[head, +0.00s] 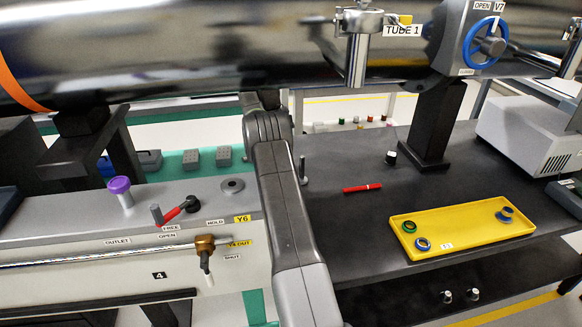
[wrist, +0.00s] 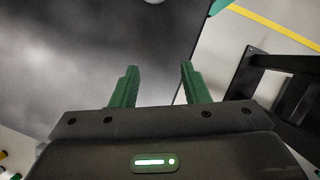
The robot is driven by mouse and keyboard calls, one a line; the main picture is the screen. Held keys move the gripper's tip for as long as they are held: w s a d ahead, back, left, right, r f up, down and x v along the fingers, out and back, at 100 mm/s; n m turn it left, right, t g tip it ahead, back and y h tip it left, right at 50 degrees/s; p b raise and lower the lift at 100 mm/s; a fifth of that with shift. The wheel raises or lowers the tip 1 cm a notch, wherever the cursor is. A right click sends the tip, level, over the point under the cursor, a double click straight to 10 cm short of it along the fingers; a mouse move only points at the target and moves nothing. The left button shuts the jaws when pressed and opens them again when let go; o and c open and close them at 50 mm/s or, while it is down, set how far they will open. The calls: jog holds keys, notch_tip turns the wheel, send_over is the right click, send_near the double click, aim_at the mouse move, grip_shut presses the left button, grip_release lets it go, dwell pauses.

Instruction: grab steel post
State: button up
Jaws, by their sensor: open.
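A slim grey upright post (head: 303,168) stands on the dark bench just right of my arm in the head view. It looks like the steel post, but it is small and close to my arm there. My gripper (wrist: 158,72) shows in the wrist view with two green fingers apart and nothing between them. A dark grey surface lies beyond the fingers. A small pale thing (wrist: 154,2) is cut off at the top edge of the wrist view, and I cannot tell what it is. My gripper is not visible in the head view.
A yellow tray (head: 462,233) with coloured rings lies on the bench at right. A red marker (head: 362,188) and a black knob with a white top (head: 391,157) are nearer the post. A black pedestal (head: 432,125) stands behind. A large shiny tube (head: 200,50) runs overhead.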

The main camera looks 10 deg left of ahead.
aim_at(303, 168)
jog(key=shift+s+d+b, duration=1)
jog(key=shift+s+d, duration=1.4)
jog(key=shift+d, duration=0.2)
jog(key=s+d, duration=0.1)
jog(key=s+d+b, duration=0.1)
jog(key=s+d, duration=0.1)
jog(key=shift+s+d+f, duration=0.3)
jog(key=shift+d+f, duration=0.05)
jog(key=shift+f, duration=0.2)
grip_shut()
